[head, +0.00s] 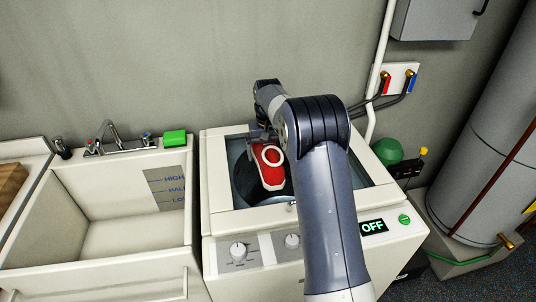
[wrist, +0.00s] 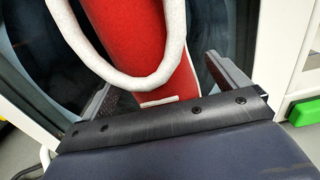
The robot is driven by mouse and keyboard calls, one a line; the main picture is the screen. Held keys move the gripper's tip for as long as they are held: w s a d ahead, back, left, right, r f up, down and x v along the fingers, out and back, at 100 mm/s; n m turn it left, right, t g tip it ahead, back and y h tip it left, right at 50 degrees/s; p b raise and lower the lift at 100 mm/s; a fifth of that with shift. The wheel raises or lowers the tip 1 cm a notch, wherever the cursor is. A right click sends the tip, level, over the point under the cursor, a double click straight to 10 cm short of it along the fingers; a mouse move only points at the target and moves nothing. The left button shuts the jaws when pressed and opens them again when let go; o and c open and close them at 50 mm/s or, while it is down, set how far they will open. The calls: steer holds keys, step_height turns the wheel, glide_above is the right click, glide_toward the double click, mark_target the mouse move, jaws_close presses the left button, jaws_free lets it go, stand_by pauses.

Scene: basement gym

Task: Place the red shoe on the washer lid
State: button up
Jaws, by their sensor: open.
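The red shoe (head: 271,178) has a white ring-shaped opening and a pale sole edge. It lies over the dark glass of the washer lid (head: 240,177), seemingly resting on it. My gripper (head: 264,141) is at the shoe's far end, partly hidden by my arm. In the wrist view, the open fingers of my gripper (wrist: 163,82) stand either side of the red shoe (wrist: 160,68), with gaps showing beside it. Whether either finger touches the shoe I cannot tell.
A deep utility sink (head: 110,235) adjoins the washer on the left, with a green block (head: 175,138) on its back rim. Washer knobs (head: 238,251) and an OFF display (head: 373,227) are in front. A grey tank (head: 485,150) and green ball (head: 387,151) stand right.

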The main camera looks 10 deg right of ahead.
step_height(320, 180, up, 11)
steer(key=shift+f, duration=0.1)
steer(key=shift+s, duration=0.1)
stand_by(0.4)
